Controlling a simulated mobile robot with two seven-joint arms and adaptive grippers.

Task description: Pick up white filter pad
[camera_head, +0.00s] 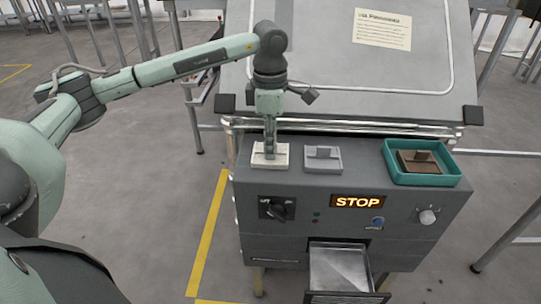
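The white filter pad (257,161) lies flat on the left end of the grey machine's top. My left gripper (270,151) points straight down over its middle, with the fingertips at the pad's raised handle. The fingers show as one narrow shape and hide most of the handle, so I cannot tell whether they are closed on it. The pad appears to rest on the machine top. My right gripper is not in view.
A grey pad (322,166) with a raised handle lies just right of the white one. A teal tray (425,180) holding a brown pad (408,167) stands at the right end. The machine (340,225) has knobs, a lit STOP sign (358,202) and an open metal drawer (340,270). A large sloped panel (310,75) rises behind.

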